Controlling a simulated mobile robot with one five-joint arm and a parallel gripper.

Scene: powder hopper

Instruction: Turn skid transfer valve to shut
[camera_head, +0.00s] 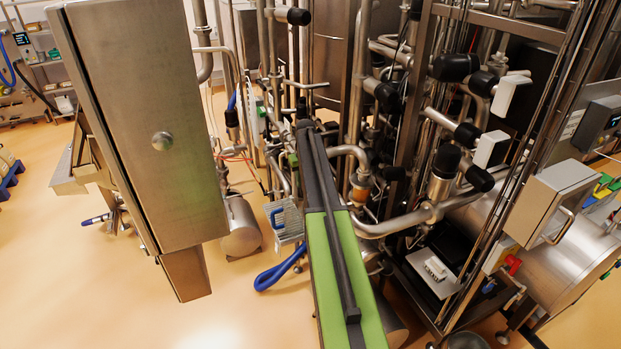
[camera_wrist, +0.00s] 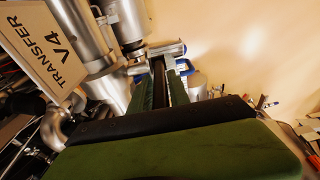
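The sign reading TRANSFER V4 (camera_wrist: 62,45) hangs at the upper left of the wrist view, beside steel pipework (camera_wrist: 112,85). My gripper (camera_wrist: 163,62) reaches away from the camera in the middle of that view, its fingers long and dark green with a narrow dark strip between them. A grey metal part (camera_wrist: 168,48) with some blue near it lies just at or past the fingertips. I cannot tell whether they touch it, or whether it is the valve's handle. In the head view my green and black arm points into the pipework, and the gripper cannot be made out.
A steel cabinet (camera_head: 150,130) stands close on the left. Dense pipes and black-capped valves (camera_head: 455,67) crowd the right, with a grey control box (camera_head: 550,203) beyond. A blue hose (camera_head: 278,270) loops low beside my arm. The floor (camera_head: 70,270) is open at the lower left.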

